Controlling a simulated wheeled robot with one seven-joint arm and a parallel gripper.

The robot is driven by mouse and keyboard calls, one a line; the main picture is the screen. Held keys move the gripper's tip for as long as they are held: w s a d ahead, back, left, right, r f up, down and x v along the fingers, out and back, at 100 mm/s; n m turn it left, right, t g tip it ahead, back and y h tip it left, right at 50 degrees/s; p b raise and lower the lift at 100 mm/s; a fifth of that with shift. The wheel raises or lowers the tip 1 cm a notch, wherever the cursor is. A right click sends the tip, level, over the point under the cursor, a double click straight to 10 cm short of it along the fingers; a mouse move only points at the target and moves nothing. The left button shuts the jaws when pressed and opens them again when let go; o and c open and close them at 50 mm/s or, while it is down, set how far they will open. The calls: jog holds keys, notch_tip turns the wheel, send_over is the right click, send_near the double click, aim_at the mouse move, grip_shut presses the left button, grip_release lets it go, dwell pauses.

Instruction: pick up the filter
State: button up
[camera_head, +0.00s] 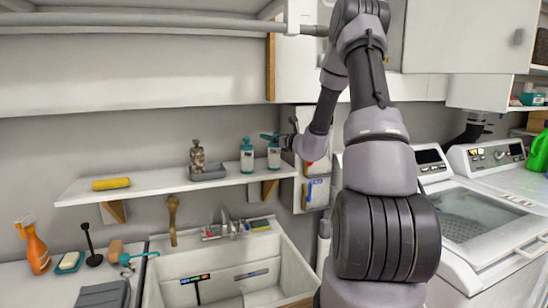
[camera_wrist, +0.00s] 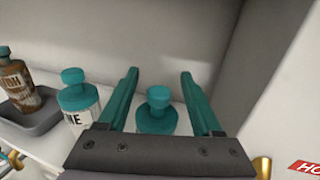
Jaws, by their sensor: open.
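No label marks any item as the filter, so I cannot tell for certain which one it is. A teal-capped bottle (camera_head: 274,158) stands at the right end of the wall shelf. In the wrist view this bottle (camera_wrist: 157,118) shows between the two teal fingers, with a gap on each side. My gripper (camera_head: 269,136) is open at the bottle's top; in the wrist view its fingers (camera_wrist: 160,76) reach past the cap and hold nothing. The bottle's lower part is hidden by the gripper's palm in the wrist view.
A second teal-capped bottle (camera_head: 247,156) stands close on the left. Beyond it a brown bottle (camera_head: 197,156) stands in a grey tray (camera_head: 208,174). A yellow roll (camera_head: 111,184) lies at the shelf's left. A white cabinet (camera_head: 312,150) and the back wall are close.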

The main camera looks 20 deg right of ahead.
jog(key=shift+x, duration=0.95)
jog(key=shift+c, duration=0.3)
grip_shut()
dwell(0.4)
